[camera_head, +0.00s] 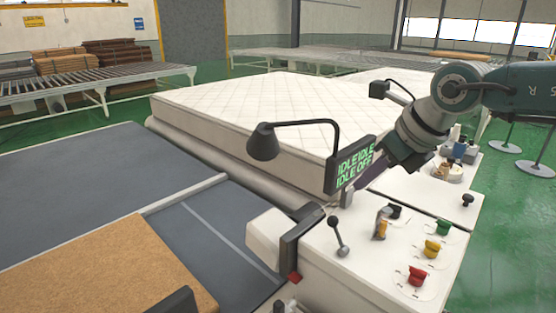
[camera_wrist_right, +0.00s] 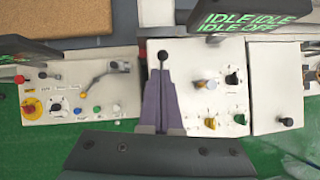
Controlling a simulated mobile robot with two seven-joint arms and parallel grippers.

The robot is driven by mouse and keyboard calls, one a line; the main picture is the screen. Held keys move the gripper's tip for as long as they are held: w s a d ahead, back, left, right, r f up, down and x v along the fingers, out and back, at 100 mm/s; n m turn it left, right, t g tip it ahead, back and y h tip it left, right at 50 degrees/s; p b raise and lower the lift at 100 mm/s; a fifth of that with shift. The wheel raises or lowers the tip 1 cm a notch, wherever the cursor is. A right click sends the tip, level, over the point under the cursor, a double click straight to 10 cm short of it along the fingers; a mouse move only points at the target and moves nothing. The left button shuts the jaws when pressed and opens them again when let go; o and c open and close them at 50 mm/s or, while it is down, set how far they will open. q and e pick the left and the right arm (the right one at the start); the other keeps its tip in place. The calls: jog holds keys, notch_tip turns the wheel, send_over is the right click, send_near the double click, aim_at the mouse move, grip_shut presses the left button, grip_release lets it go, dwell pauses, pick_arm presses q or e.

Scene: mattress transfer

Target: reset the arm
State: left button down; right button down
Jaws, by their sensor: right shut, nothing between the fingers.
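My right arm comes in from the right in the head view. Its gripper (camera_head: 366,181) points down and left over the white control panel (camera_head: 375,283), just behind and below the display. In the right wrist view the purple-grey fingers (camera_wrist_right: 163,82) are shut together, with nothing between them. A lever with a black knob (camera_head: 333,222) stands on the panel; its knob (camera_wrist_right: 163,56) shows just past the fingertips in the wrist view. I cannot tell whether they touch. The display (camera_head: 350,167) reads "IDLE IDLE, IDLE OFF". My left gripper does not show.
Red (camera_head: 416,276), yellow (camera_head: 432,248) and green (camera_head: 443,228) knobs sit on the panel. A lamp (camera_head: 264,142) hangs left of the display. A white mattress (camera_head: 240,104) lies behind. A brown board (camera_head: 95,280) lies on the dark table (camera_head: 70,170).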

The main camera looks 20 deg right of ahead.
jog(key=shift+r, duration=0.3)
